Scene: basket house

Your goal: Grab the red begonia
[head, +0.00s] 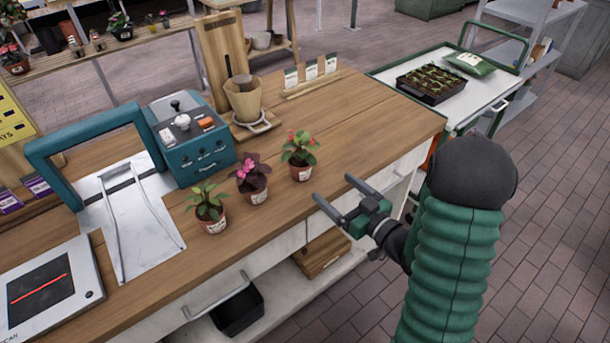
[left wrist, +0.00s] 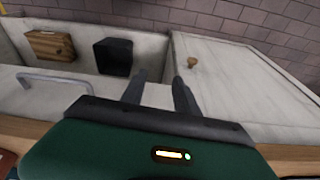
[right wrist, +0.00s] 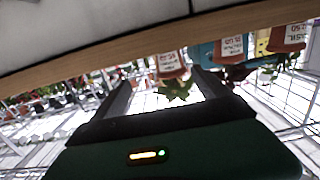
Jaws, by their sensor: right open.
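A potted plant with green leaves and red flowers, apparently the red begonia (head: 300,157), stands upright near the front edge of the wooden counter, rightmost of three pots in the head view. My right gripper (head: 334,189) is open and empty, in front of the counter edge, apart from the pot and to its lower right. In the right wrist view, which is upside down, the begonia's pot (right wrist: 170,65) shows beyond the open fingers. My left gripper (left wrist: 159,77) is outside the head view; in its wrist view its fingers are apart and empty, facing the lower shelf.
Close left of the begonia stand a dark-leaved pink plant (head: 252,180) and another green plant (head: 208,207). A teal machine (head: 192,145) and a wooden stand (head: 215,60) are behind. A drawer handle (head: 217,303) juts from the counter front. The counter right of the begonia is clear.

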